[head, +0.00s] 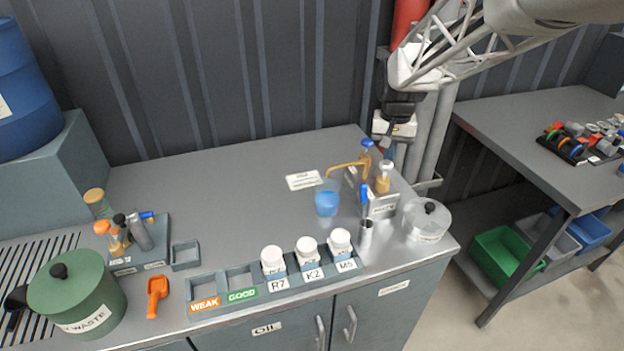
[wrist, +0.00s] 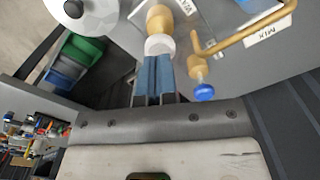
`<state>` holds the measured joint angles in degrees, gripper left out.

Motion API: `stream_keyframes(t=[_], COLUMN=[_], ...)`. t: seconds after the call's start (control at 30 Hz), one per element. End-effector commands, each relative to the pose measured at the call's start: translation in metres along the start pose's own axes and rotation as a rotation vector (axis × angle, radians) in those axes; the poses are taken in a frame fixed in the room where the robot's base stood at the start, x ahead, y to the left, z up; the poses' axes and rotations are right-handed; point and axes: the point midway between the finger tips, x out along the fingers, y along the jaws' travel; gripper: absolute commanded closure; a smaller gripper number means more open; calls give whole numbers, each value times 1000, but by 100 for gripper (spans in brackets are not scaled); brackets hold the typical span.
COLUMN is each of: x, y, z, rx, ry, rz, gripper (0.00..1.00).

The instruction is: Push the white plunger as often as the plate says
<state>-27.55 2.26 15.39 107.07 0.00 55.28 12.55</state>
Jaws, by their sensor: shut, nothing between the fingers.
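The white plunger (head: 385,165) tops a brass pump at the back right of the bench; its white cap (wrist: 160,45) also shows in the wrist view. My gripper (head: 387,150) is just above it, shut and empty. In the wrist view its blue fingertips (wrist: 157,60) overlap the edge of the cap; I cannot tell whether they touch. A blue plunger (head: 367,143) stands beside it, clear of my fingers in the wrist view (wrist: 205,92).
A blue cup (head: 327,202) stands under the brass spout (head: 346,167). A steel cylinder (head: 366,232) and a round lidded white pot (head: 427,220) stand near the pump box. White-capped bottles (head: 308,247) sit in a front rack. The bench middle is clear.

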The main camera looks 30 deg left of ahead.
Motion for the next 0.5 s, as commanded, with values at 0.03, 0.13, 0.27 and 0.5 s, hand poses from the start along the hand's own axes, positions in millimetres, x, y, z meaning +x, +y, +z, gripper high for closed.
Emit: stream_keyframes(t=[0.03,0.13,0.27,0.5], x=[2,5,8,15], y=[0,0,0,0], z=[0,0,0,0], rx=[0,0,0,0], ry=[-1,-1,-1,0], rz=[0,0,0,0], gripper=[100,100,100,100])
